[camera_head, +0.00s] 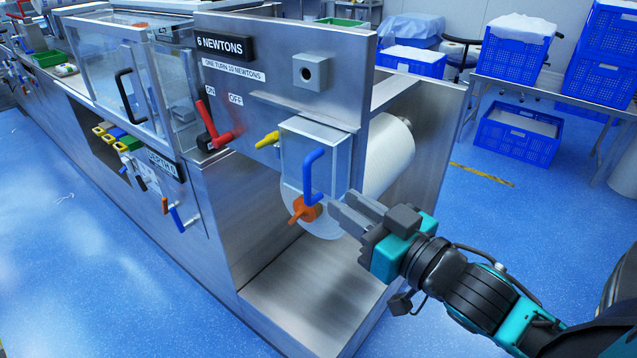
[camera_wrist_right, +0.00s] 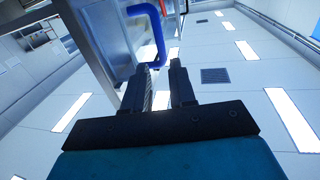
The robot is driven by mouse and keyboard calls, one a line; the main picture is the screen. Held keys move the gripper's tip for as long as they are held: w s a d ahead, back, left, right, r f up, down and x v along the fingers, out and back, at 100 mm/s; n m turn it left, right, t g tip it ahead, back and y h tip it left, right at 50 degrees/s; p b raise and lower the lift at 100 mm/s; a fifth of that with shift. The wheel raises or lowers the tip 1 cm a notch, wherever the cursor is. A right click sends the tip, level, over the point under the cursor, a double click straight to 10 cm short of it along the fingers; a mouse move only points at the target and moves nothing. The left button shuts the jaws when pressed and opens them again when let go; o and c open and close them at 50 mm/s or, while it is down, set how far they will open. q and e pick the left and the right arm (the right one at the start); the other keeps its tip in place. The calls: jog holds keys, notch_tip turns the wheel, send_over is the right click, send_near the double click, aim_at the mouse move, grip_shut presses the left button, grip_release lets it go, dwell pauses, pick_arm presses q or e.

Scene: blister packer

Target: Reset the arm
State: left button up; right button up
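My right gripper (camera_head: 343,205) reaches in from the lower right, in front of the machine's end. Its two fingers stand apart with a gap between them, and I see nothing held. In the right wrist view the open fingers (camera_wrist_right: 162,72) point toward a blue handle (camera_wrist_right: 157,35), whose end lies near the left fingertip. In the head view this blue handle (camera_head: 310,178) is on a steel box just left of the gripper. I cannot tell whether they touch. An orange knob (camera_head: 306,209) is below the handle. My left gripper is not in view.
The steel machine (camera_head: 255,195) bears a red lever (camera_head: 212,130) by ON/OFF labels, a yellow lever (camera_head: 267,140) and a white roll (camera_head: 388,157). A steel ledge (camera_head: 310,290) lies below the gripper. Blue crates (camera_head: 517,135) stand behind. The blue floor (camera_head: 95,240) at left is free.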

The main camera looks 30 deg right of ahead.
jog(key=s+a+f+g, duration=0.1)
jog(key=a+f+g, duration=0.1)
jog(key=f, duration=0.7)
jog(key=s+a+f+g, duration=0.2)
jog(key=a+f, duration=0.1)
jog(key=f, duration=0.7)
jog(key=s+a+f+n+g, duration=0.1)
jog(key=a+f+g, duration=0.2)
jog(key=f, duration=0.6)
jog(key=shift+s+a+f+h, duration=0.3)
jog(key=shift+s+f+h, duration=0.05)
jog(key=shift+h, duration=0.05)
